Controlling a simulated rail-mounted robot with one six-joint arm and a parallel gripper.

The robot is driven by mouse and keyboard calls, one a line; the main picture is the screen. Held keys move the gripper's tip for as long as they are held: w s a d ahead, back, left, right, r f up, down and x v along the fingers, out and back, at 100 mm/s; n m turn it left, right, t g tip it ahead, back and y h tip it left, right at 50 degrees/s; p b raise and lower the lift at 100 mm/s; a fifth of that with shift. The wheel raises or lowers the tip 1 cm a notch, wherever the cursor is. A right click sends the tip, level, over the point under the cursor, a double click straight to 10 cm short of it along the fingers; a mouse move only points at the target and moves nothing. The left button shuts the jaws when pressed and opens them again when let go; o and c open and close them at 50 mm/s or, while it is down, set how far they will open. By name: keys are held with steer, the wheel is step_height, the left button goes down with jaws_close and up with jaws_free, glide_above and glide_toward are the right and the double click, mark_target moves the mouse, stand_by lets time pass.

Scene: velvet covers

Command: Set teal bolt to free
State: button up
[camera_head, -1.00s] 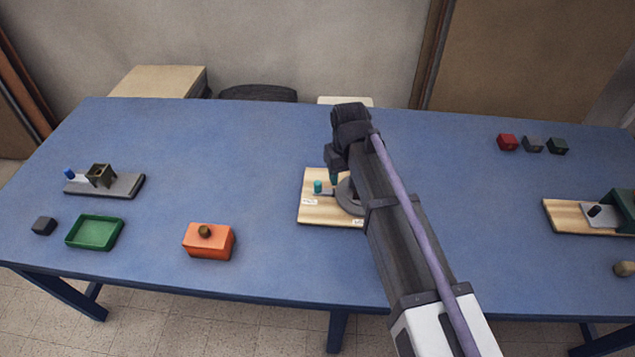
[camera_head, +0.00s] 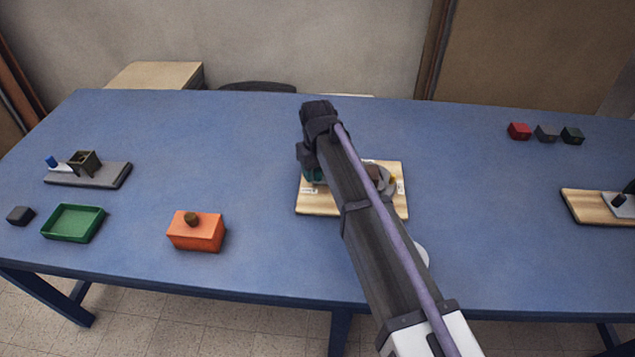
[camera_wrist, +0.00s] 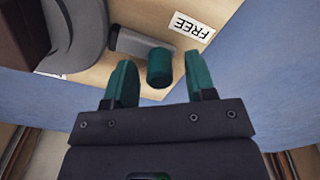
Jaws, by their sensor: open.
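The teal bolt knob (camera_wrist: 159,68) shows in the wrist view as a short cylinder at the end of a grey lever (camera_wrist: 130,42). In the head view my arm covers the knob and much of the board (camera_head: 318,205). Part of a round grey piece (camera_head: 388,182) shows right of my arm.
An orange box with a knob (camera_head: 195,232), a green tray (camera_head: 73,223), a dark cube (camera_head: 20,215) and a grey base with a blue knob (camera_head: 90,174) stand left. Small blocks (camera_head: 546,133) and another wooden board (camera_head: 598,206) are right. Blue table (camera_head: 480,230) is clear between.

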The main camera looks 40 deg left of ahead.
steer(key=shift+c, duration=0.2)
jaws_close()
stand_by(0.3)
